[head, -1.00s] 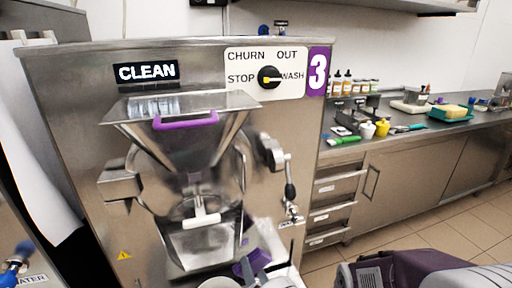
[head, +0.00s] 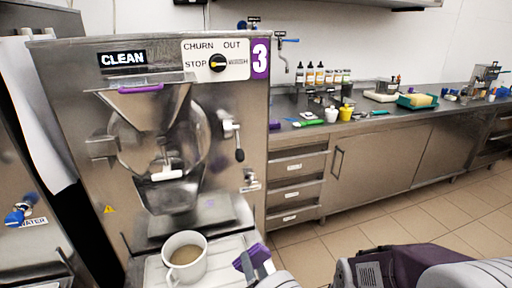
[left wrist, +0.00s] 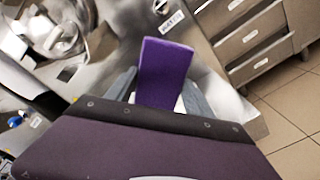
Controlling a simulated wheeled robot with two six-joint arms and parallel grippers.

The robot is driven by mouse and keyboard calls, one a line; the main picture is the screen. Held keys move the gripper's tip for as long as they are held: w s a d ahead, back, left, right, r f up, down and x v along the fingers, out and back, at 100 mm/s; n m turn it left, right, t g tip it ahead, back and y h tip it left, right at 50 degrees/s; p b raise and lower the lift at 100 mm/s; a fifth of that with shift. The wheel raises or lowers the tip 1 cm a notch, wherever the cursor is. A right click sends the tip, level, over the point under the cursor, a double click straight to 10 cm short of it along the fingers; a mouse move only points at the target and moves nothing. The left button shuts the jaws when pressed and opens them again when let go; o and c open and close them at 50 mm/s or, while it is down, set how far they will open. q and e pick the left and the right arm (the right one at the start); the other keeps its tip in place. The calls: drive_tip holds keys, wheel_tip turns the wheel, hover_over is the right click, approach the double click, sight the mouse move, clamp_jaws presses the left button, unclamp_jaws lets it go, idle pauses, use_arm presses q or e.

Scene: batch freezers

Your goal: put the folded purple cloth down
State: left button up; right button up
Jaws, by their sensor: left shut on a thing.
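My left gripper (head: 258,262) is shut on the folded purple cloth (head: 243,263) at the bottom of the head view. It holds the cloth just right of a white cup, at the right side of the pale ledge in front of machine 3. In the left wrist view the cloth (left wrist: 165,72) stands up between the two grey fingers (left wrist: 160,95). Whether the cloth touches anything below cannot be told. My right gripper is not in view.
The white cup (head: 184,257) with brown liquid stands on the ledge (head: 222,250) below the batch freezer (head: 90,150). A steel counter (head: 395,118) with bottles, a green-handled tool and a teal tray (head: 417,101) runs along the right. Open tiled floor lies in front of it.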

sight(238, 268)
use_arm(q)
drive_tip(key=shift+s+d, duration=0.2)
drive_tip(key=shift+s, duration=0.1)
drive_tip(key=a+y, duration=0.1)
drive_tip(key=a, duration=0.1)
drive_tip(key=a+n+g+y, duration=0.1)
drive_tip(key=a, duration=0.2)
drive_tip(key=shift+w+a+f+n, duration=0.1)
drive_tip(key=shift+w+a+n, duration=0.1)
drive_tip(key=shift+n, duration=0.1)
drive_tip(key=s+a+r+n+g+y+p, duration=0.15)
drive_tip(key=s+a+n+g+y, duration=0.5)
drive_tip(key=a, duration=0.65)
wheel_tip(238, 268, up, 12)
drive_tip(key=s+m+t+p, duration=0.1)
drive_tip(key=p, duration=1.5)
drive_tip(key=shift+s+d+f, duration=0.15)
drive_tip(key=shift+d+f, duration=0.05)
drive_tip(key=shift+f, duration=0.05)
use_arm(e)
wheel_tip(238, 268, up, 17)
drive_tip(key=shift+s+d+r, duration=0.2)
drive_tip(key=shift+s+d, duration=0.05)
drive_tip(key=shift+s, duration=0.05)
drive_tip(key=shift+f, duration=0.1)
